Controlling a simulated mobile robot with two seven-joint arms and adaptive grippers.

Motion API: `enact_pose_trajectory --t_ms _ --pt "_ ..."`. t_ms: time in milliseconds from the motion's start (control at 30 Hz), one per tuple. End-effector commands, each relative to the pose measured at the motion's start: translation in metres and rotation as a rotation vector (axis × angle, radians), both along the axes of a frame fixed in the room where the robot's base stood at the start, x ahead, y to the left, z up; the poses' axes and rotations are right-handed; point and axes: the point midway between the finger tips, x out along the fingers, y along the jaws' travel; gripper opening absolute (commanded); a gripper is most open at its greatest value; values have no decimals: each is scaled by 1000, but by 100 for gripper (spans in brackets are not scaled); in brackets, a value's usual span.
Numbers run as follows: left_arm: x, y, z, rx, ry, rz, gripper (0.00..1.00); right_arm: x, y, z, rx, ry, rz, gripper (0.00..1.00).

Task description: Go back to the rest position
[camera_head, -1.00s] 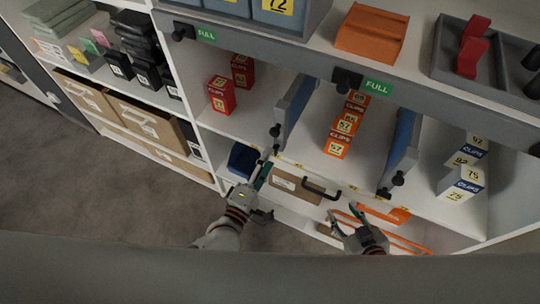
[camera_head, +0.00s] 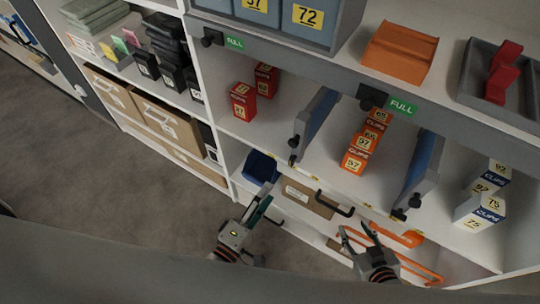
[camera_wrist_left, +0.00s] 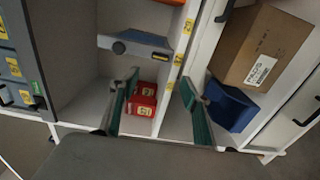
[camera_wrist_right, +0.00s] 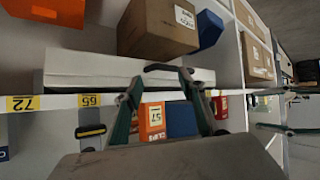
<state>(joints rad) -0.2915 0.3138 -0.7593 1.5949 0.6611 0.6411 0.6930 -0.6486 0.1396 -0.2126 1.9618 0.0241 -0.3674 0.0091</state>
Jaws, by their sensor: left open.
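My left gripper (camera_head: 257,211) is in front of the shelf unit, below the blue bin (camera_head: 260,167) in the head view. Its two fingers stand apart and empty in the left wrist view (camera_wrist_left: 158,105). My right gripper (camera_head: 357,236) is to its right, in front of the lower shelf near the orange frame (camera_head: 410,262). Its fingers are spread with nothing between them in the right wrist view (camera_wrist_right: 160,88). Neither gripper visibly holds anything.
Red boxes (camera_head: 242,101), orange clip boxes (camera_head: 355,160) and white-blue clip boxes (camera_head: 478,211) stand on the middle shelf between blue dividers (camera_head: 316,124). A cardboard carton (camera_head: 308,199) lies on the lower shelf. Grey floor (camera_head: 130,200) at left is clear.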

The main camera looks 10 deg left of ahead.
Motion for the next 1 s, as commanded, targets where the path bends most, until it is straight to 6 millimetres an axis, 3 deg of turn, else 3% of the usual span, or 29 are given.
enact_pose_trajectory --t_ms 267,367,500,667,800,900,1000 --pt "-1 -2 1 35 -10 -9 47 0 0 0 1 -1 0 40" --pt "-4 -6 5 166 -49 -38 47 0 1 0 1 -1 0 40" --pt "-10 -1 1 546 -136 -109 47 0 1 0 1 -1 0 40" --pt "-19 41 -24 1082 -186 -203 47 0 1 0 1 -1 0 40" --pt "-31 92 -47 1460 -166 -295 47 0 1 0 1 -1 0 40" --pt "-39 120 -56 1626 -140 -348 47 0 1 0 1 -1 0 40" --pt "-43 134 -61 1699 -126 -374 47 0 0 0 1 -1 0 40"
